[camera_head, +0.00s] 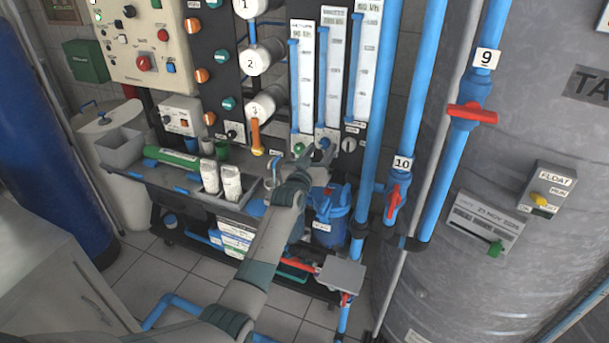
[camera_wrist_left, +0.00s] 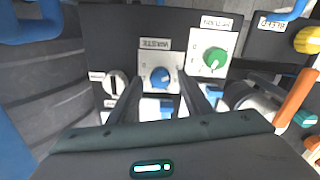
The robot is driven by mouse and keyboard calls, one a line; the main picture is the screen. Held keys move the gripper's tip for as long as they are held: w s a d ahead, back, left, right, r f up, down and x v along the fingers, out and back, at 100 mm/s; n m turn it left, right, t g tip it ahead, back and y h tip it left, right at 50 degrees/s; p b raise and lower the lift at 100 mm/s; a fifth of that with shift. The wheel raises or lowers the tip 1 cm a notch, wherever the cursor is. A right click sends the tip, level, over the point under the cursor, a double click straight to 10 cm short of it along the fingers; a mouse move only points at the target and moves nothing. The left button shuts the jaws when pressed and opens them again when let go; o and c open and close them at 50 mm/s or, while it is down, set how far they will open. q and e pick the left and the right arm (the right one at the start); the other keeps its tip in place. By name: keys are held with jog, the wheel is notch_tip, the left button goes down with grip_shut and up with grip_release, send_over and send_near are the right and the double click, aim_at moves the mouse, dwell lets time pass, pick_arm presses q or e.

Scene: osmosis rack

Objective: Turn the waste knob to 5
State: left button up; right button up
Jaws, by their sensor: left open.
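The waste knob (camera_wrist_left: 160,77) is a blue dial on a light plate marked "WASTE", seen upside down in the left wrist view. In the head view the blue knob (camera_head: 325,143) shows partly behind my gripper. My left gripper (camera_head: 313,154) is in front of the dark panel, its fingers apart. In the left wrist view my left gripper (camera_wrist_left: 160,88) has one dark finger on each side of the waste knob; I cannot tell whether they touch it. The knob's exact setting is too small to read. My right gripper is not in view.
A green knob (camera_wrist_left: 214,59) sits beside the waste plate, and a black-and-white knob (camera_wrist_left: 115,83) is on its other side. An orange handle (camera_head: 257,137) and flow tubes (camera_head: 302,80) are close by. Blue pipes (camera_head: 405,100) and a large tank (camera_head: 480,200) stand at the right.

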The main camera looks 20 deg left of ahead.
pick_arm(q)
jog(key=s+b, duration=0.2)
jog(key=s, duration=1.4)
jog(key=shift+s+a+b, duration=0.3)
jog(key=shift+s, duration=0.05)
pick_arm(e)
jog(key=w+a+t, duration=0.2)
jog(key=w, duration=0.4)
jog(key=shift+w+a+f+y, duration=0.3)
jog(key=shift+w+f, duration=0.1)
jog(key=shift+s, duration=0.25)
